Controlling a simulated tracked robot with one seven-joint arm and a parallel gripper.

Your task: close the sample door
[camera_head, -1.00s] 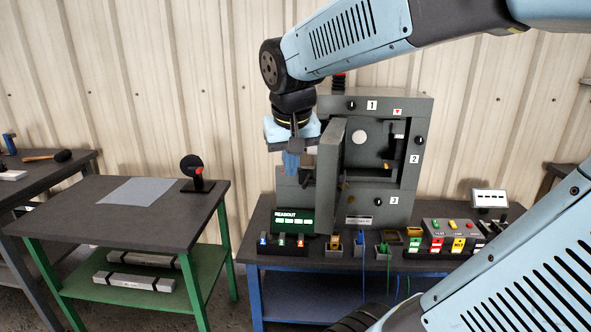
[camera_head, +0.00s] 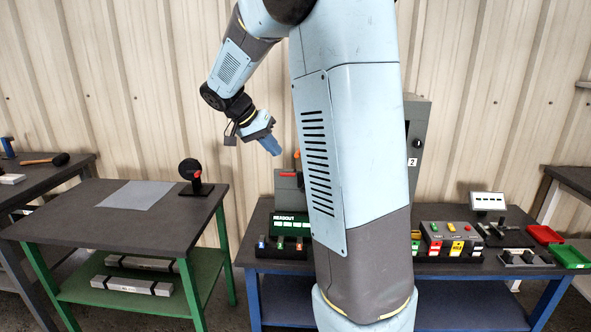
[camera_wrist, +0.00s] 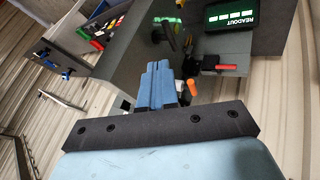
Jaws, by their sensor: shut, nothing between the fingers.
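The grey enclosure (camera_head: 420,115) stands against the wall on the right bench, and my own arm covers most of it in the head view. Only its right edge with label 2 shows there. The sample door is hidden behind my arm in the head view, so I cannot tell its angle now. My gripper (camera_head: 271,147) is left of the enclosure, above the bench's left end, pointing down and right. Its blue fingers are shut and empty. In the wrist view the fingers (camera_wrist: 158,84) are together, with a large grey surface beyond them that I cannot name for sure.
A readout box (camera_head: 290,224) stands at the bench front; its green display (camera_wrist: 232,15) shows in the wrist view. A grey block with a red handle (camera_head: 289,174) and an orange knob (camera_head: 297,154) are below my gripper. A control box (camera_head: 452,238) stands right. The left table (camera_head: 110,230) is mostly clear.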

